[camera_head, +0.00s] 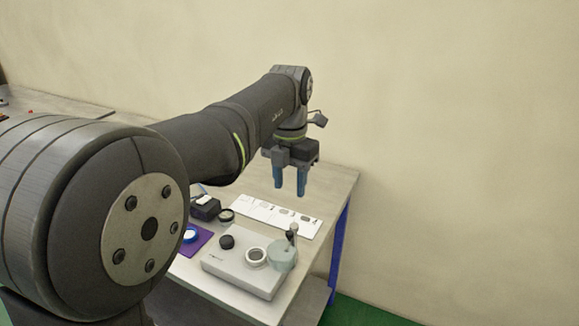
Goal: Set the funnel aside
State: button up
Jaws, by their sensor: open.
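A pale grey-green round piece (281,256), which looks like the funnel, sits at the right end of a white box-shaped device (240,278). A small grey upright part (292,233) rises at its back edge; I cannot tell if it belongs to the funnel. My gripper (290,189) points down with its two blue fingers apart and nothing between them. It hangs above the table, behind the device and clear of the funnel.
A purple mat (199,243) is left. The table's far right corner (335,179) is bare.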

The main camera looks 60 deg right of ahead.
notch_tip(320, 180, up, 4)
jog(key=shift+f, duration=0.1)
